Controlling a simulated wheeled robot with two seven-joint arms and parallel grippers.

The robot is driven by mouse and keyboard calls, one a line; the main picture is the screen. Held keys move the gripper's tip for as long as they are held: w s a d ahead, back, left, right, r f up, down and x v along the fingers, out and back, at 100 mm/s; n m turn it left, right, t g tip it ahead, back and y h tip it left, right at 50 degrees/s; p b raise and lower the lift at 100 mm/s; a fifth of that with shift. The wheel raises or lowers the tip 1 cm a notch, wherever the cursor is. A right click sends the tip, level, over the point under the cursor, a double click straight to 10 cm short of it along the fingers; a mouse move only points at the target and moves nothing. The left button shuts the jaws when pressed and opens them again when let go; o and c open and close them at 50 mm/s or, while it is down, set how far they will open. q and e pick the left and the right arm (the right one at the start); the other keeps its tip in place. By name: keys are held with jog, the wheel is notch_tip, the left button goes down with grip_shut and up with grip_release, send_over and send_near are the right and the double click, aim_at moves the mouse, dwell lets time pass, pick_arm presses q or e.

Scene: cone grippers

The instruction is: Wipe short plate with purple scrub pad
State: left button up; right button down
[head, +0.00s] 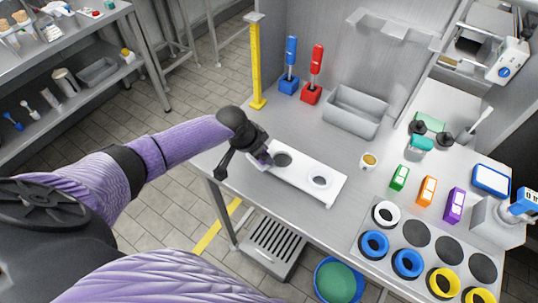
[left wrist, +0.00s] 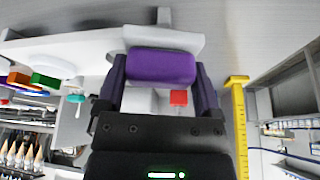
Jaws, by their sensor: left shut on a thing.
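My left gripper (head: 264,158) is over the left end of a low white plate-like stand (head: 333,194) near the table's front left edge. I cannot tell whether the pad touches the stand. My right gripper is not in view.
A yellow post (head: 256,65), blue (head: 290,62) and red (head: 315,70) handled tools and a grey tray (head: 356,112) stand behind. Rings lie at front right.

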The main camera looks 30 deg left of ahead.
pick_arm(q)
jog(key=shift+a, duration=0.45)
jog(key=shift+r, duration=0.1)
notch_tip(320, 180, up, 9)
jog(key=p, duration=0.9)
jog(key=shift+r, duration=0.1)
jog(key=shift+f, duration=0.2)
